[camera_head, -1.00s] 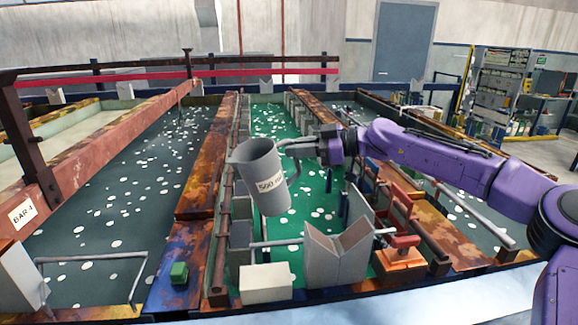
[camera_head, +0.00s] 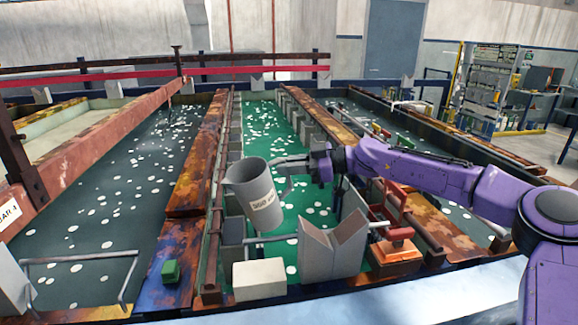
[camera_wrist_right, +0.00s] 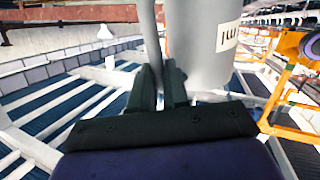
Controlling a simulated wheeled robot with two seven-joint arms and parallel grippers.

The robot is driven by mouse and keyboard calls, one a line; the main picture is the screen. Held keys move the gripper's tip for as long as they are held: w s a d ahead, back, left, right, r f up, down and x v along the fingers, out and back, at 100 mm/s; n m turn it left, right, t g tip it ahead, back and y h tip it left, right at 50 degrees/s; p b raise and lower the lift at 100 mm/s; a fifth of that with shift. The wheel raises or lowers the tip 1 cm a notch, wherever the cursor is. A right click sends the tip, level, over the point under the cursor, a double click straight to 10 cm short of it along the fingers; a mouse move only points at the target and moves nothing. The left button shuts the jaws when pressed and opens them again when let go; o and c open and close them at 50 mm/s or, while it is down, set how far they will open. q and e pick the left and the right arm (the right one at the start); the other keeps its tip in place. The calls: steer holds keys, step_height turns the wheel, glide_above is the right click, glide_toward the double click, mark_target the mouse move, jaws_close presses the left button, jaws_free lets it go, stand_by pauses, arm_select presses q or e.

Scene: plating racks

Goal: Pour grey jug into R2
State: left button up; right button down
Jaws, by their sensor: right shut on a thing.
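The grey jug (camera_head: 254,196) hangs over the green bath (camera_head: 300,215) in the middle, tilted with its spout side toward the left. A pale label is on its side. My right gripper (camera_head: 322,160) is to the right of the jug and shut on its handle. In the right wrist view the gripper (camera_wrist_right: 160,85) closes on the grey handle, with the jug body (camera_wrist_right: 203,45) just beyond it. I see no marking R2 in these frames. My left gripper is not in view.
Rusty beams (camera_head: 196,180) edge the green bath. A grey notched block (camera_head: 332,248), a white block (camera_head: 259,279) and a red clamp (camera_head: 393,215) stand at the near end. A dark bath (camera_head: 130,180) lies left. A small green block (camera_head: 170,271) sits near the front.

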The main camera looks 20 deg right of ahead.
steer(key=d+y+b, duration=0.1)
steer(key=d+f+m+y+b, duration=0.1)
steer(key=d+b, duration=0.1)
steer(key=w+d+f+b, duration=0.1)
steer(key=b, duration=0.1)
steer(key=shift+d+m+y, duration=0.25)
steer(key=shift+m+y, duration=0.05)
steer(key=shift+y, duration=0.1)
steer(key=shift+r, duration=0.1)
